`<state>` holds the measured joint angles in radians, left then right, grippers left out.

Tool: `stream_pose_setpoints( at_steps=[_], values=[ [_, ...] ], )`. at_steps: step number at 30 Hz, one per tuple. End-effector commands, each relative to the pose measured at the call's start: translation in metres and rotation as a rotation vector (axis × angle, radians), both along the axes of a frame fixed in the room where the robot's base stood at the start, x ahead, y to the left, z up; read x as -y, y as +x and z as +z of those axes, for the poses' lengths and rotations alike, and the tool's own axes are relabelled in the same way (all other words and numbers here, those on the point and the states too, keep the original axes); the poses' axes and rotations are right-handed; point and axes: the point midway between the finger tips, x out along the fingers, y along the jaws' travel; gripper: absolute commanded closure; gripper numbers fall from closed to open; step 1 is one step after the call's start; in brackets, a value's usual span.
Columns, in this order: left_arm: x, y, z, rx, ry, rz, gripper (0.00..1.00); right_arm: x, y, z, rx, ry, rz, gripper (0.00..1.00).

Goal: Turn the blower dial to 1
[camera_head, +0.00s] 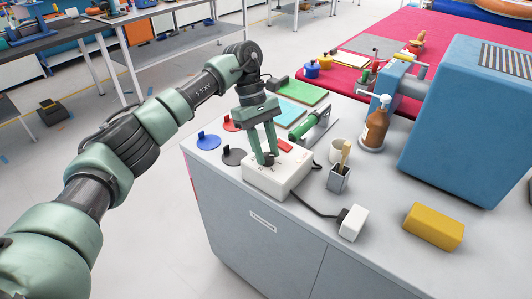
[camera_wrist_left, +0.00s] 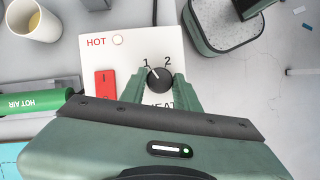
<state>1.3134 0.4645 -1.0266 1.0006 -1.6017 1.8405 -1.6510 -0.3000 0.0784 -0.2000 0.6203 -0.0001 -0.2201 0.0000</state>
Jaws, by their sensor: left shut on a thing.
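The white blower control box (camera_head: 277,172) stands near the front edge of the grey cabinet top. Its black dial (camera_wrist_left: 160,80) sits under the marks 1 and 2, and its pale pointer line appears to point up-left, toward the 1. My left gripper (camera_head: 266,160) comes down from above with its fingers on either side of the dial, shut on it. In the left wrist view a red switch (camera_wrist_left: 106,84) lies left of the dial, below the word HOT. The green hot air blower (camera_head: 311,125) lies in a holder behind the box. My right gripper is not in view.
A white cup (camera_head: 338,150) and a metal holder with brushes (camera_head: 339,178) stand right of the box. A cable runs to a white block (camera_head: 353,223). A brown pump bottle (camera_head: 376,124), a yellow block (camera_head: 434,226) and a large blue machine (camera_head: 470,120) stand further right.

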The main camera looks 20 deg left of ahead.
Motion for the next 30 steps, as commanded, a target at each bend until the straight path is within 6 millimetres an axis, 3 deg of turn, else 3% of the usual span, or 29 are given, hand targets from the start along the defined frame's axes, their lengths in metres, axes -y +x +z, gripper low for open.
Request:
stream_pose_setpoints(
  at_steps=[13, 14, 15, 25, 30],
  values=[
    [0.0, 0.0, 0.0, 0.001, 0.001, -0.009, 1.0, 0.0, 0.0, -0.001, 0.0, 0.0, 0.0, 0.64],
    [0.0, 0.0, 0.0, 0.001, 0.0, -0.007, 0.6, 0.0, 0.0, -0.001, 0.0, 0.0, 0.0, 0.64],
    [0.0, 0.0, 0.0, 0.001, 0.0, -0.007, 0.49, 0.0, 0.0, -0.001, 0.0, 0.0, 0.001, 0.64],
    [0.0, 0.0, 0.001, 0.001, 0.0, -0.007, 0.48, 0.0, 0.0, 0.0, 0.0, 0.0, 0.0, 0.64],
    [-0.005, 0.005, 0.021, 0.002, 0.0, -0.006, 0.48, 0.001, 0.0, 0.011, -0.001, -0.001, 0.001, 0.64]
  ],
)
